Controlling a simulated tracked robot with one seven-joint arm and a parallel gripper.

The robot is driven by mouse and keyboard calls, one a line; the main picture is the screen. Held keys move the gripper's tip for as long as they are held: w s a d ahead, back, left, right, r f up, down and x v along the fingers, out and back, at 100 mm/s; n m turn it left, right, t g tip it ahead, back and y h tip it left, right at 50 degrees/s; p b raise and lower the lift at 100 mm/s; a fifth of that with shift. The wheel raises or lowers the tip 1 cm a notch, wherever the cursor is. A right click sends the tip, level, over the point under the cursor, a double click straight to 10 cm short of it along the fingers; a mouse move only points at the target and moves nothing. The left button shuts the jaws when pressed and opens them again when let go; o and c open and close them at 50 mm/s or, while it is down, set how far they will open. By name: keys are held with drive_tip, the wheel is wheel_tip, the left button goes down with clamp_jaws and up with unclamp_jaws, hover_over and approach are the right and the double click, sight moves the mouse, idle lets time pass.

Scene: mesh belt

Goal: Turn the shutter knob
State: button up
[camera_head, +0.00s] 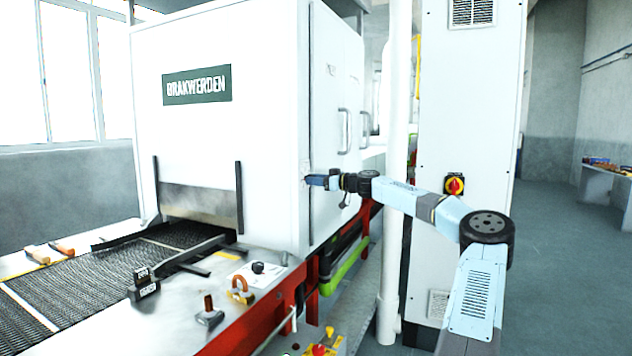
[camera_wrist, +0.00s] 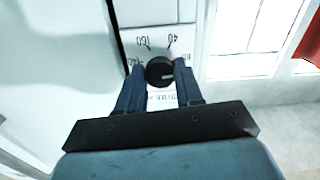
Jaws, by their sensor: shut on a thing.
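The shutter knob (camera_wrist: 159,71) is a round black knob with a pale pointer mark, on a white scale plate (camera_wrist: 150,40) in the wrist view. The pale mark points to the right in that view. Numbers, among them 160 and 40, are printed around it. My gripper (camera_wrist: 160,84) has a finger on each side of the knob and is shut on it. In the head view my gripper (camera_head: 308,181) reaches the side of the white oven housing (camera_head: 225,130), and the knob is hidden there.
The mesh belt (camera_head: 70,295) runs into the oven mouth at the left. A metal table edge holds a small black knob (camera_head: 258,267), an orange-handled tool (camera_head: 240,290) and a red-handled tool (camera_head: 209,312). A white pipe (camera_head: 397,150) and a cabinet with a red-yellow switch (camera_head: 454,186) stand behind my arm.

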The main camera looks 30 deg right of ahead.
drive_tip(key=shift+f+n, duration=0.2)
drive_tip(key=shift+n, duration=4.8)
drive_tip(key=o, duration=0.8)
drive_tip(key=shift+w, duration=0.1)
drive_tip(key=shift+c, duration=0.2)
drive_tip(key=shift+o, duration=1.4)
drive_tip(key=shift+r, duration=0.1)
drive_tip(key=shift+d, duration=0.1)
drive_tip(key=v, duration=1.3)
drive_tip(key=shift+s+d, duration=0.2)
drive_tip(key=shift+s, duration=0.1)
